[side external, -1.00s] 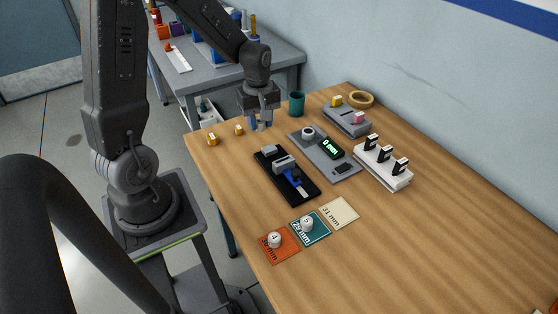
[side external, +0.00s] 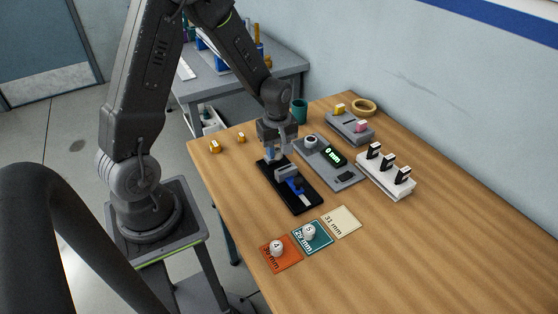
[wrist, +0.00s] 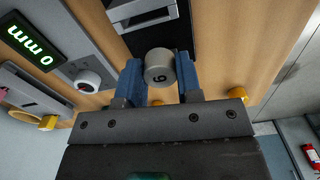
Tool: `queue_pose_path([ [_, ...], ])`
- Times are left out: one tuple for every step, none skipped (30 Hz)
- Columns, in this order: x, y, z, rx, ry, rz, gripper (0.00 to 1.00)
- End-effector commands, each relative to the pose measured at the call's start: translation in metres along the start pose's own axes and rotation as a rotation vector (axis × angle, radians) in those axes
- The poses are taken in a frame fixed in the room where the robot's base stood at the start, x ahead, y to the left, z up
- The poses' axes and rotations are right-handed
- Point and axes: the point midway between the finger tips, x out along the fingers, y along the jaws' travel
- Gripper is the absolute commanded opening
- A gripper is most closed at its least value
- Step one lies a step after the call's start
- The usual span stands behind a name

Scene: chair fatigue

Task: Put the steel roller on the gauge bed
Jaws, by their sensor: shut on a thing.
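My gripper (side external: 278,152) is shut on a steel roller (wrist: 160,67), a short grey cylinder marked 6, held between blue fingers (wrist: 159,82) in the wrist view. In the side view the roller is hidden at the fingertips. The gripper is over the far end of a black bed (side external: 312,205) with grey blocks and a blue slide, which looks like the gauge bed. The bed also shows ahead of the roller in the wrist view (wrist: 178,42). I cannot tell whether roller and bed touch.
A grey plate (side external: 349,180) with a readout of 0 mm lies to the bed's right. A white rack (side external: 398,190) with black pieces stands beyond it. Orange (side external: 288,262), teal (side external: 324,244) and cream (side external: 342,221) cards lie in front; the first two bear white rollers. The table's right side is clear.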

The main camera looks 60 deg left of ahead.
Motion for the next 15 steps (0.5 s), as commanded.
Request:
queue_pose_path([
  [0.002,0.003,0.002,0.000,0.000,0.000,0.05],
  [0.003,0.003,0.003,-0.001,0.000,0.000,0.05],
  [0.005,0.004,0.003,-0.001,0.000,0.000,0.05],
  [0.008,0.004,0.004,-0.001,0.000,-0.001,0.05],
  [0.012,0.004,0.004,-0.002,-0.001,-0.002,0.05],
  [0.018,0.004,0.004,-0.002,-0.002,-0.003,0.05],
  [0.023,0.004,0.004,-0.002,-0.002,-0.003,0.05],
  [0.028,0.003,0.004,-0.002,-0.002,-0.004,0.05],
  [0.033,0.004,0.003,-0.002,-0.001,-0.003,0.05],
  [0.037,0.004,0.003,-0.002,-0.001,-0.002,0.05],
  [0.039,0.004,0.003,-0.002,-0.001,-0.002,0.05],
  [0.042,0.004,0.003,-0.002,0.000,-0.001,0.05],
  [0.043,0.004,0.003,-0.002,0.000,0.000,0.05],
  [0.043,0.004,0.003,-0.002,0.000,0.001,0.05],
  [0.043,0.004,0.003,-0.002,0.001,0.001,0.05],
])
